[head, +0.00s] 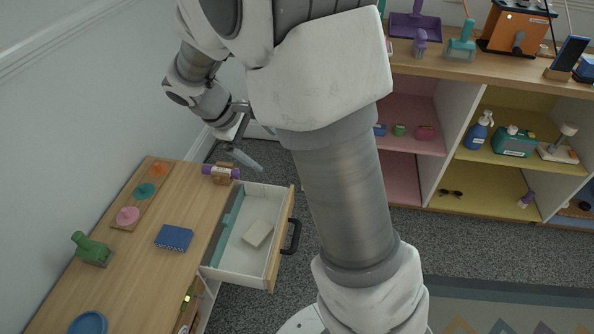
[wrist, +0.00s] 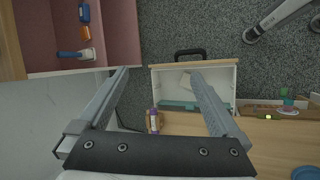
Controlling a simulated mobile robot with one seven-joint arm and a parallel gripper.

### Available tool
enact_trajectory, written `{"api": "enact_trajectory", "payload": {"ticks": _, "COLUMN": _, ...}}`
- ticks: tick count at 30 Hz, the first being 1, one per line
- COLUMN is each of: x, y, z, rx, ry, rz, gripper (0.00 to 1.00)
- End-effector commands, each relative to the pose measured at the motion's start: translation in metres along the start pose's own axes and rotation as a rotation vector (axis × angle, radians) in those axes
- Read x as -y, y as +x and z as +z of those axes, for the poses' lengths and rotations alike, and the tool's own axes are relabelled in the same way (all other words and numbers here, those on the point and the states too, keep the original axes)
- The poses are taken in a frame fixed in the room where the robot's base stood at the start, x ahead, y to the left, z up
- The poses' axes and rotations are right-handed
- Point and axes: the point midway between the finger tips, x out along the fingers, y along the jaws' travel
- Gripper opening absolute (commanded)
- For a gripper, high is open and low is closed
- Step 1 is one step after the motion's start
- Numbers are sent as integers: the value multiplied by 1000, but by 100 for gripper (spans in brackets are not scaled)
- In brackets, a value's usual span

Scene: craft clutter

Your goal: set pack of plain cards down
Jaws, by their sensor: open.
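A pale cream block, which looks like the pack of plain cards (head: 258,233), lies flat inside the open drawer (head: 233,265). In the wrist view the pack (wrist: 185,79) is partly hidden behind the right finger. My gripper (head: 243,146) is above and beyond the drawer's far end in the head view, apart from the pack. In the wrist view my gripper (wrist: 160,73) has its fingers wide apart with nothing held between them.
A purple roll on a stand (head: 220,172) is beside the drawer's far corner. The wooden desktop (head: 160,290) holds a blue box (head: 174,238), a green object (head: 91,249) and a board of coloured knobs (head: 141,195). Shelves (head: 480,120) stand at right.

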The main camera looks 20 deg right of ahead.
Motion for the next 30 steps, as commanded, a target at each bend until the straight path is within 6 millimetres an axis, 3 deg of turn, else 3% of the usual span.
{"api": "enact_trajectory", "payload": {"ticks": 3, "x": -1, "y": -23, "z": 27, "rx": -52, "ry": 100, "rz": -41, "gripper": 100}}
{"api": "enact_trajectory", "payload": {"ticks": 15, "x": 19, "y": -80, "z": 106, "rx": -230, "ry": 401, "rz": -172, "gripper": 100}}
{"api": "enact_trajectory", "payload": {"ticks": 30, "x": 70, "y": -124, "z": 178, "rx": -476, "ry": 737, "rz": -308, "gripper": 100}}
